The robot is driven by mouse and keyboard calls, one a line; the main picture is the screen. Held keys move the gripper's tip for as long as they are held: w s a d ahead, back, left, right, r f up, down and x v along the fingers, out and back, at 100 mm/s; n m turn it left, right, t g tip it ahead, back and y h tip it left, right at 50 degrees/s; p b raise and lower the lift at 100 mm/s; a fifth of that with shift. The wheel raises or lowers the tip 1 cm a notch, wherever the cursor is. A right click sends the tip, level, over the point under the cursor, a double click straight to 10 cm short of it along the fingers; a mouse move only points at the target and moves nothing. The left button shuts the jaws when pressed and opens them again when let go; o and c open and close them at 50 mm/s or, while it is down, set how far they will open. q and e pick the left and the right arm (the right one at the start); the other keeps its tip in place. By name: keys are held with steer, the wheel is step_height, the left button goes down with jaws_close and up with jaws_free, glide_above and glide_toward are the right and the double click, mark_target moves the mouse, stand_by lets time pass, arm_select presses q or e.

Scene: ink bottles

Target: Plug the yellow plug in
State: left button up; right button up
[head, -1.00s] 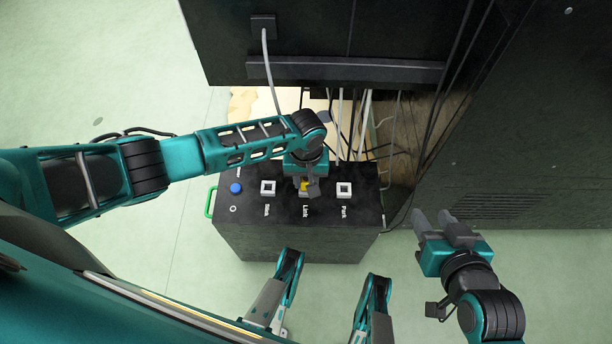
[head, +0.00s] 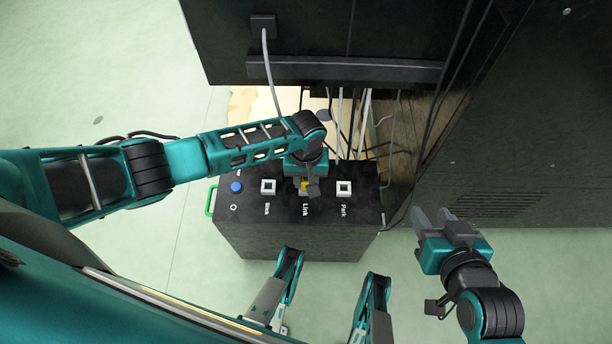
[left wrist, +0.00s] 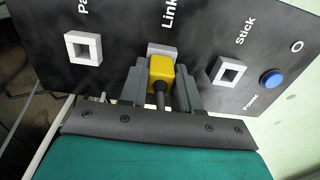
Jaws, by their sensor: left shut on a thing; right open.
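The yellow plug (head: 304,185) is at the middle socket, labelled Link, on top of the black box (head: 290,243). My left gripper (head: 306,188) is shut on the plug from above. In the left wrist view the yellow plug (left wrist: 161,72) sits between the two grey fingers, with its dark cable toward the gripper. The plug's front end meets or overlaps the white Link socket (left wrist: 163,49); I cannot tell how deep it sits. The Park socket (head: 344,188) and Stick socket (head: 268,187) are empty. My right gripper (head: 447,222) is open and empty, right of the box.
A blue power button (head: 236,187) and a green handle (head: 210,201) are at the box's left end. Dark cabinets (head: 320,40) stand behind and to the right, with loose cables (head: 362,120) hanging between them. The pale green floor is clear at left.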

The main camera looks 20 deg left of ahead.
arm_select(q)
steer(key=o, duration=1.5)
